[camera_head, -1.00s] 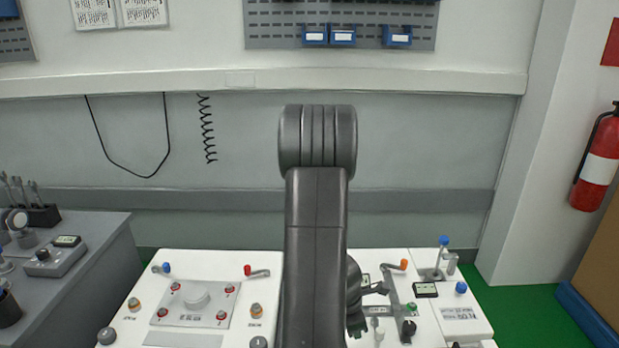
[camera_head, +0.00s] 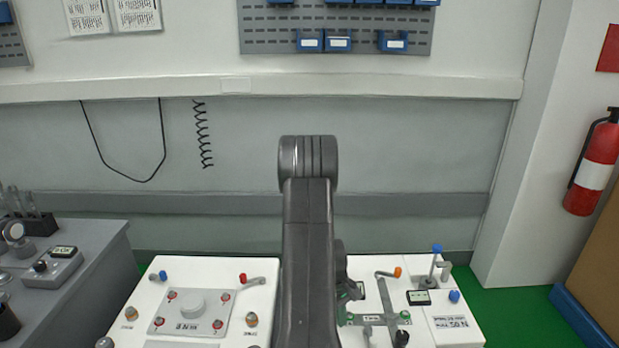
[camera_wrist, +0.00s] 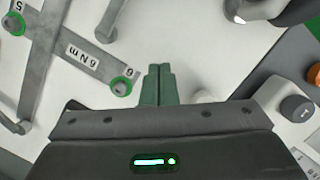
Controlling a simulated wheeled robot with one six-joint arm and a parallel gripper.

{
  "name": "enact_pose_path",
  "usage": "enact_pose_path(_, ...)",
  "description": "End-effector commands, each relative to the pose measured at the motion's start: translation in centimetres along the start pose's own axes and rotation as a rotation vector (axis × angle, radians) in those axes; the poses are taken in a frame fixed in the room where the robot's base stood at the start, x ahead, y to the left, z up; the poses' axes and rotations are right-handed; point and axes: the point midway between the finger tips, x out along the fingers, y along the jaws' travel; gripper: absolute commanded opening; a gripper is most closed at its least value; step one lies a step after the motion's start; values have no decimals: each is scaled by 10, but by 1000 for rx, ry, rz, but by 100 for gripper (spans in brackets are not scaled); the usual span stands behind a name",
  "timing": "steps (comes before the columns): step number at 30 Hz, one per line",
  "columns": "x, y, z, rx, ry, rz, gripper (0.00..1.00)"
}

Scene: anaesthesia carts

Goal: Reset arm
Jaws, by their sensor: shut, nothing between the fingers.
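My gripper (camera_wrist: 157,84) shows in the wrist view with its two green fingers pressed together and nothing between them. It hangs above the white cart top (camera_wrist: 185,40). A grey cross-shaped fixture (camera_wrist: 62,45) marked "6 N m", with green-ringed posts, lies to the left of the fingers. In the head view my dark arm stands upright in the middle and hides part of the cart. My gripper is mostly hidden behind it there, at the arm's right side. The same cross fixture (camera_head: 388,312) shows to the right of the arm.
A panel with red knobs (camera_head: 192,312) is on the cart's left part. A blue-topped lever (camera_head: 437,262) and a small display (camera_head: 418,297) stand at the right. A grey side table (camera_head: 95,262) is at far left. A fire extinguisher (camera_head: 597,165) hangs at right.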

Motion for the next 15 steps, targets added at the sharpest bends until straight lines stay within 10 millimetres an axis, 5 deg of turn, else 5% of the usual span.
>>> enact_pose_path(8,-9,4,-40,47,2,-11,0)
enact_pose_path(15,-24,5,-42,47,1,-11,0)
